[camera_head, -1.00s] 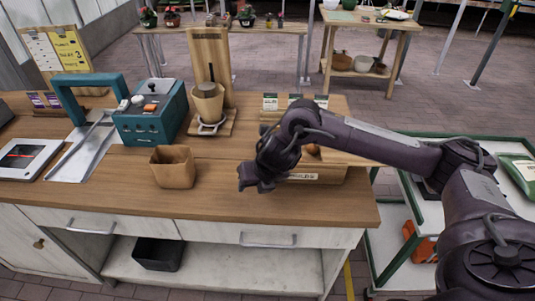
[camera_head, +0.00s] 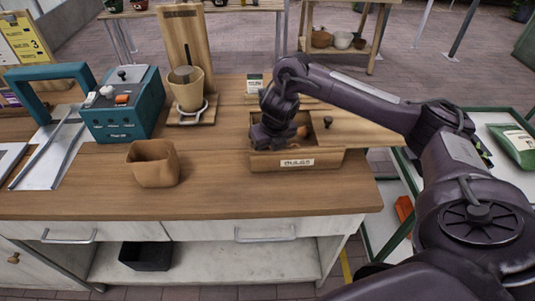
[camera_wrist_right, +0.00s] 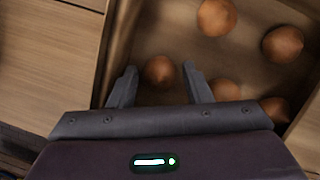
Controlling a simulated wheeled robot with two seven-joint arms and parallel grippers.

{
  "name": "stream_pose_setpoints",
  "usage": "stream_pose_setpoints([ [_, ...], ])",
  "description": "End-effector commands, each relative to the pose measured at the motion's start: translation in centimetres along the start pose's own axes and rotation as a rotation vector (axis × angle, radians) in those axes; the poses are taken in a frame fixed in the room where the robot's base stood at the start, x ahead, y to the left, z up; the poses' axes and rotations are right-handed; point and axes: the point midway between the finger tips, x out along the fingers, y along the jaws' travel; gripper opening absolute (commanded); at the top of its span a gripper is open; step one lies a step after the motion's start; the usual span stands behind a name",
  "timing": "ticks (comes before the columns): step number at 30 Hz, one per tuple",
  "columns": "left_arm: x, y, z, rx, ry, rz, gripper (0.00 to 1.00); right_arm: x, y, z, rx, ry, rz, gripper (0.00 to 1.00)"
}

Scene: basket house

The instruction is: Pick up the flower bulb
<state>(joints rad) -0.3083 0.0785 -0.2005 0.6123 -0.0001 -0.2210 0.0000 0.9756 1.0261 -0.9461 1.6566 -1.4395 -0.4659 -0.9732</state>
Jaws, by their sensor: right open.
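Several brown flower bulbs lie in a wooden box (camera_head: 330,160) with a label on its front, at the right of the workbench. In the right wrist view one flower bulb (camera_wrist_right: 158,70) lies between the two fingers of my right gripper (camera_wrist_right: 160,85), which is open. Other bulbs (camera_wrist_right: 283,44) lie further off in the box. In the head view my right gripper (camera_head: 272,135) is over the left part of the box and hides most of its inside; one bulb (camera_head: 302,131) shows beside it. My left gripper is not in view.
A square brown pot (camera_head: 153,165) stands on the workbench (camera_head: 220,190) left of the box. Behind it are a teal machine (camera_head: 122,108) and a pot in a wooden stand (camera_head: 186,90). The bench top between pot and box is clear.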

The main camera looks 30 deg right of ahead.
Motion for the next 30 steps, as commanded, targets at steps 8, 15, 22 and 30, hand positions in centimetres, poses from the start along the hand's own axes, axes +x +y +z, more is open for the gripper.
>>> stream_pose_setpoints([
  [8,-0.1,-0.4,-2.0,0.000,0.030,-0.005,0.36,0.1,0.0,0.0,0.000,-0.001,0.000,0.41],
  [15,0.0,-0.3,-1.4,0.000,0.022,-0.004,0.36,0.1,0.0,0.0,0.000,-0.001,0.000,0.11],
  [22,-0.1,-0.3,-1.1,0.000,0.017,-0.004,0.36,0.1,0.0,0.0,0.000,-0.001,0.000,0.11],
  [30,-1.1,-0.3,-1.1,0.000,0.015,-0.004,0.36,-2.3,-0.1,0.9,-0.001,-0.005,-0.001,0.11],
])
